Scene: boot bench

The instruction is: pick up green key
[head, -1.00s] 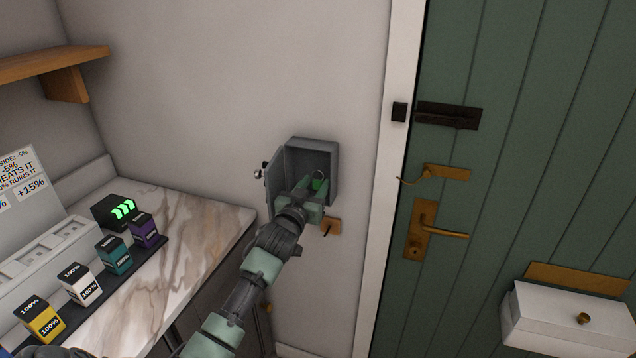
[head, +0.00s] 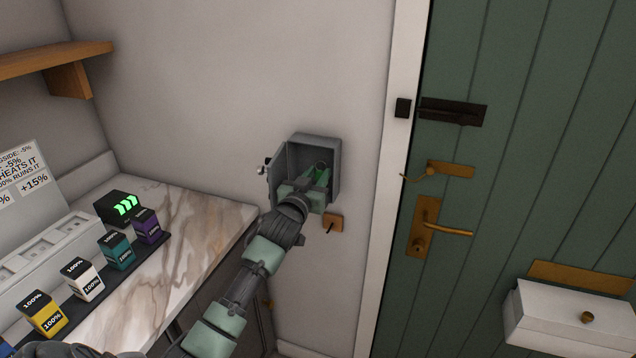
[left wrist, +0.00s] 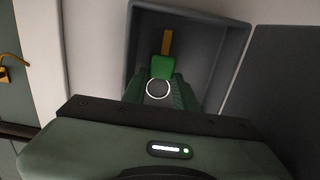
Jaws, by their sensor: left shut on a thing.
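The green key (left wrist: 163,68) is in the open grey wall box (left wrist: 134,45). In the left wrist view it has a green head, a brass shaft pointing up and a pale ring at its near end. My left gripper (left wrist: 160,92) reaches into the box, its fingers on either side of the key's head, shut on it. In the head view the left gripper (head: 318,180) is inside the grey box (head: 316,142), with a little of the green showing between the fingers. My right gripper is not clearly in view.
The box's door (head: 279,172) stands open on the left. A small brass plate with a hook (head: 333,222) is on the wall below. A marble-topped bench (head: 190,225) with several coloured boxes is at left. A green door (head: 540,150) is at right.

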